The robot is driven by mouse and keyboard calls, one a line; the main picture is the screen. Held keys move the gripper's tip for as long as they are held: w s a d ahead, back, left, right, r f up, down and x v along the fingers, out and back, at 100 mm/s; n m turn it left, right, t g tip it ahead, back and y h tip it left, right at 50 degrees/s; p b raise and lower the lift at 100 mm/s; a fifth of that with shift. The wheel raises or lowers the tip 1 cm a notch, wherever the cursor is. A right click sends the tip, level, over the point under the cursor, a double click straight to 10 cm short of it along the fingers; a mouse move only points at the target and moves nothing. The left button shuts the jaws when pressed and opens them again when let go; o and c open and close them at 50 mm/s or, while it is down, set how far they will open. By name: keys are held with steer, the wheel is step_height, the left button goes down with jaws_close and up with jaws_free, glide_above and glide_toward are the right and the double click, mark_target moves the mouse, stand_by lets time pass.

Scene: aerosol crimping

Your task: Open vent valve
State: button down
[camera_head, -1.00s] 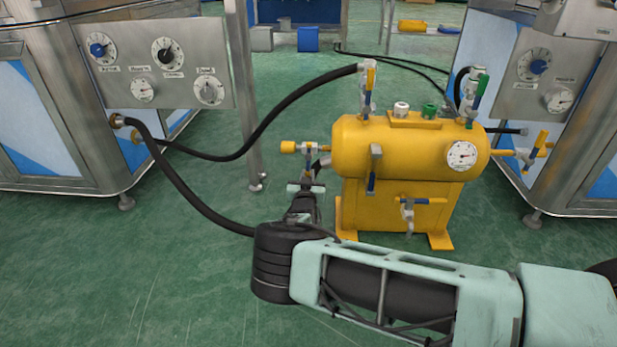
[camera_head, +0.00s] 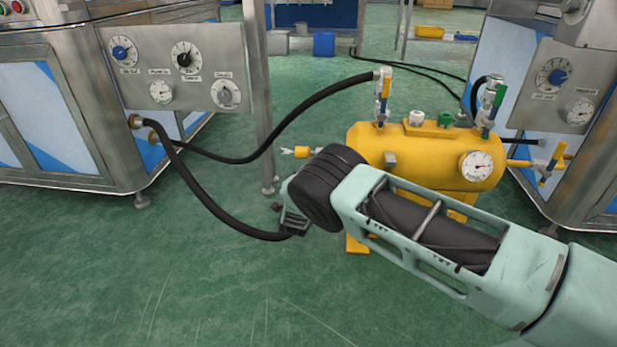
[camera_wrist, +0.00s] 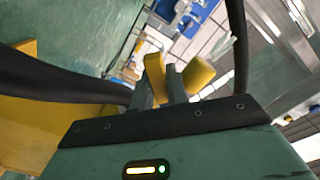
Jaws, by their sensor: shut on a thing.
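The yellow pressure tank (camera_head: 440,155) stands on the floor in the head view, with its lower front largely hidden by my arm. A side fitting with a yellow cap (camera_head: 300,152) sticks out to its left. In the wrist view, my gripper (camera_wrist: 157,90) is shut on a narrow yellow valve handle (camera_wrist: 153,68), which stands between the grey fingers. The yellow cap (camera_wrist: 198,75) shows just right of the fingers. In the head view, my fingertips and the held handle are hidden behind my wrist. How far the handle is turned cannot be told.
Black hoses (camera_head: 210,215) run from the left steel machine (camera_head: 75,100), one passing close to my wrist. A steel post (camera_head: 262,100) stands left of the tank. The right machine (camera_head: 570,90) is close behind the tank. Green floor at front left is clear.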

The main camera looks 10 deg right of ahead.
steer(key=shift+w+a+r+m, duration=0.1)
steer(key=shift+a+r+m, duration=0.25)
steer(key=shift+m, duration=0.35)
steer(key=c, duration=1.4)
jaws_free()
steer(key=shift+p+v, duration=4.1)
steer(key=shift+v, duration=4.65)
